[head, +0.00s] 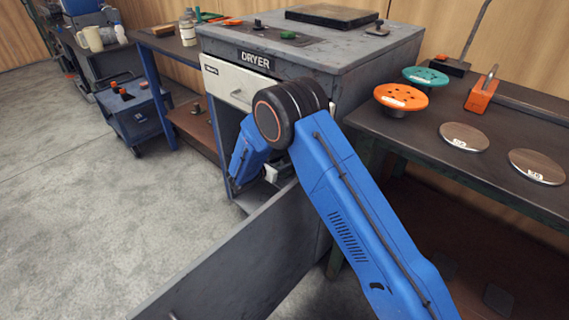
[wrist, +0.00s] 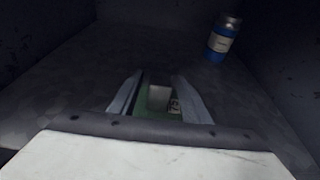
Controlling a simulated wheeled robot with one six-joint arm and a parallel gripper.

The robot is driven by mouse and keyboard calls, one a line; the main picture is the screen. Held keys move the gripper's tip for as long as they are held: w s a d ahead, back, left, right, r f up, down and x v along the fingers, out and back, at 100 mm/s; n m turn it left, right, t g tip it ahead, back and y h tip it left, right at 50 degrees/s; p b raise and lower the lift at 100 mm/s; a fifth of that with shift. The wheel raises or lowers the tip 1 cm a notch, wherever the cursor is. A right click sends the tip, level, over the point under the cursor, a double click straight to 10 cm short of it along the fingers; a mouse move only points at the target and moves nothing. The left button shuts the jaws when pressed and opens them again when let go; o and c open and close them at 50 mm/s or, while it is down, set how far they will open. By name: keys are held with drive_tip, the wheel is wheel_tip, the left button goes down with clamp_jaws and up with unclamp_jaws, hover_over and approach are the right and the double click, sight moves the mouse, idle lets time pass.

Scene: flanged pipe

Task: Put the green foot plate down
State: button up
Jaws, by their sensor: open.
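In the wrist view, the green foot plate (wrist: 150,124) lies on the dark floor of a compartment. Only a small part of it shows between my fingers, with a pale upright part and a label reading 75. My gripper (wrist: 157,95) is open, with one finger on each side of that pale part. I cannot tell whether the fingers touch it.
A blue can (wrist: 223,38) stands at the compartment's back right. The dryer's grey door (head: 235,262) hangs open in front. On the right bench (head: 400,126) are an orange disc (head: 400,97), a teal disc (head: 425,77), an orange block (head: 482,94) and two metal discs (head: 464,137).

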drive_tip(key=v, duration=1.2)
drive_tip(key=shift+r, duration=0.15)
